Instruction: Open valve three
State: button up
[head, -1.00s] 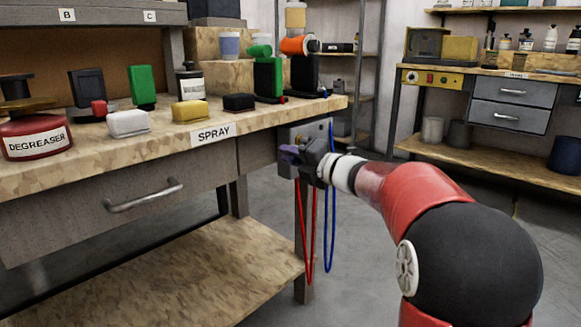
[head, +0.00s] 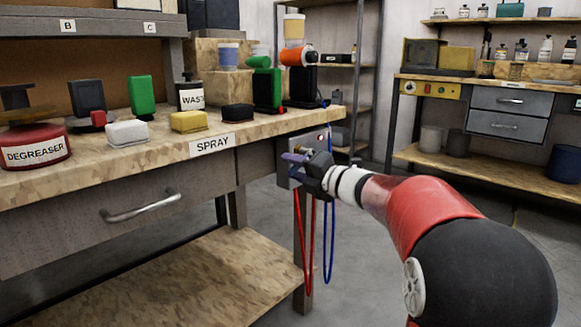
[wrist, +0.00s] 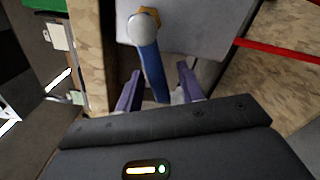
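A grey panel (head: 312,146) is fixed at the right end of the spray bench and carries a small red light. In the wrist view, a blue lever (wrist: 153,68) with a pale round hub and a brass-coloured nut stands out from the grey panel (wrist: 195,28). My gripper (wrist: 159,88) has its two purple fingers apart, one on each side of the lever's lower end, with gaps visible. In the head view my gripper (head: 297,158) is at the panel and hides much of its front. No valve number is readable.
Red (head: 305,250) and blue (head: 329,245) hoses hang below the panel beside the bench leg. The wooden bench (head: 165,152) holds bottles and blocks to the left. Open floor lies between it and the right-hand workbench (head: 480,166).

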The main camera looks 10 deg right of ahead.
aim_at(297, 168)
jog(key=v, duration=0.6)
jog(key=shift+s, duration=0.15)
